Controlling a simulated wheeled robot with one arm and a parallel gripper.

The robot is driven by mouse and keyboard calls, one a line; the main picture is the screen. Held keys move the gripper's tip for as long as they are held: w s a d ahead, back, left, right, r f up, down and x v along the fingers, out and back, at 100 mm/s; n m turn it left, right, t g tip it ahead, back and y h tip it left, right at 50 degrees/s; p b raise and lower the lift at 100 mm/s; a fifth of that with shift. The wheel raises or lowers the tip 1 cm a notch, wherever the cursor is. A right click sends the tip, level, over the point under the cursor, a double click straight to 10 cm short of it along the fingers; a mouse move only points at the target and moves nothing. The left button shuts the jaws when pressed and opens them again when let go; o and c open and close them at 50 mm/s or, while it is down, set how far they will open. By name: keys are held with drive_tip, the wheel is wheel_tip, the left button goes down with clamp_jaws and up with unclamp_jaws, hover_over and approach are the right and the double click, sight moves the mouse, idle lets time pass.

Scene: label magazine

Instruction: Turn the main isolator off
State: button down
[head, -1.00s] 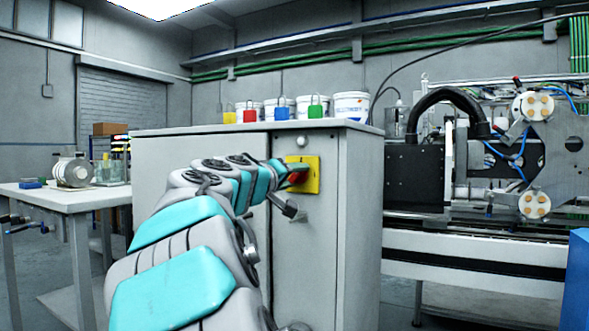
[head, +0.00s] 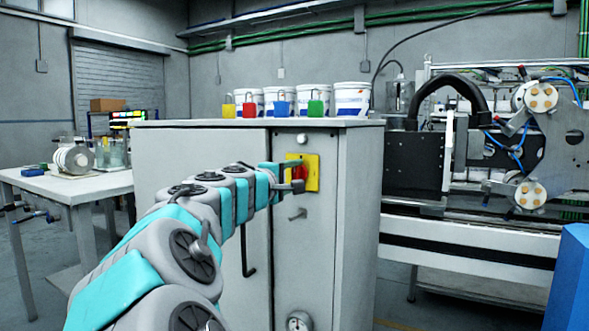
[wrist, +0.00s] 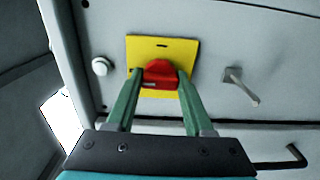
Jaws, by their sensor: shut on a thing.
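The main isolator is a red handle (wrist: 160,76) on a yellow plate (wrist: 190,50), fixed to the grey cabinet's front. In the head view the yellow plate (head: 313,165) sits high on the right part of the cabinet, with the red handle (head: 298,173) partly hidden by my gripper. My gripper (wrist: 158,78) is shut on the red handle, one finger on each side of it in the wrist view. It also shows in the head view (head: 290,178) against the plate.
The grey cabinet (head: 205,145) carries several coloured padlocks and white tubs on top. A white round knob (wrist: 99,66) and a small lever (wrist: 241,86) flank the plate. A machine (head: 480,150) stands right, a white table (head: 70,185) left.

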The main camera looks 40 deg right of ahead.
idle(0.4)
drive_tip(key=shift+c, duration=1.4)
unclamp_jaws()
drive_tip(key=v, duration=0.8)
drive_tip(key=shift+b, duration=0.3)
